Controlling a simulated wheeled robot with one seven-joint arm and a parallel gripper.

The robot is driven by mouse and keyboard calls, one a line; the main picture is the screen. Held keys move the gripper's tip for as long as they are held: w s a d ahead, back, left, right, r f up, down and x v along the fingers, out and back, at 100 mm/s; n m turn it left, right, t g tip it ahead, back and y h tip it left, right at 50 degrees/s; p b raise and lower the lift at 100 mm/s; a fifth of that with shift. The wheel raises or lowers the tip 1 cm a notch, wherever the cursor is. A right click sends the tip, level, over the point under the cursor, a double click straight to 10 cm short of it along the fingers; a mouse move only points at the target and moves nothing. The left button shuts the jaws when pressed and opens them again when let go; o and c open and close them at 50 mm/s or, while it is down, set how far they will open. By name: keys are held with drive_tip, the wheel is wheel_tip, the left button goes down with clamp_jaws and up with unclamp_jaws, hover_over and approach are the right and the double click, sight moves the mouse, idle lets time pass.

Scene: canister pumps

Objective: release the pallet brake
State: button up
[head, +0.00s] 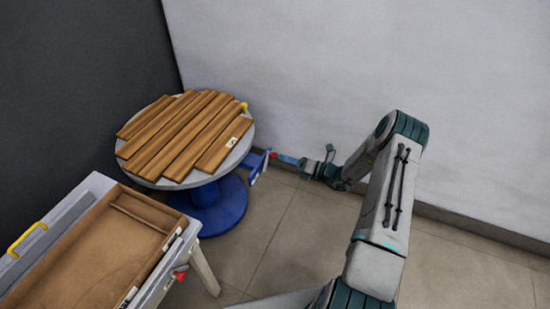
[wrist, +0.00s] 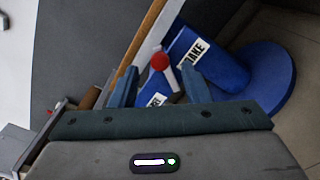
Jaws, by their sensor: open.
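The pallet is a round turntable (head: 246,128) topped with wooden slats (head: 185,130), on a blue pedestal (head: 222,205). A blue brake bracket (head: 256,163) juts from its right side, with a red knob (head: 273,155) at the end. In the wrist view, the red knob (wrist: 160,62) stands in front of a blue panel with a "BRAKE" label (wrist: 194,52). A second white label (wrist: 157,100) is partly hidden. My gripper (head: 287,159) is open, its blue fingers (wrist: 160,75) on either side of the knob's line. I cannot tell whether they touch it.
A bench (head: 75,210) with a shallow brown tray, a yellow handle (head: 27,238) and another red knob (head: 181,275) stands at lower left. A yellow knob (head: 244,106) sits on the turntable's rim. A pale wall (head: 350,60) is behind. Tiled floor (head: 290,235) in front is free.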

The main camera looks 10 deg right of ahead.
sight(275, 156)
drive_tip(key=x, duration=0.5)
drive_tip(key=shift+b, duration=0.3)
clamp_jaws()
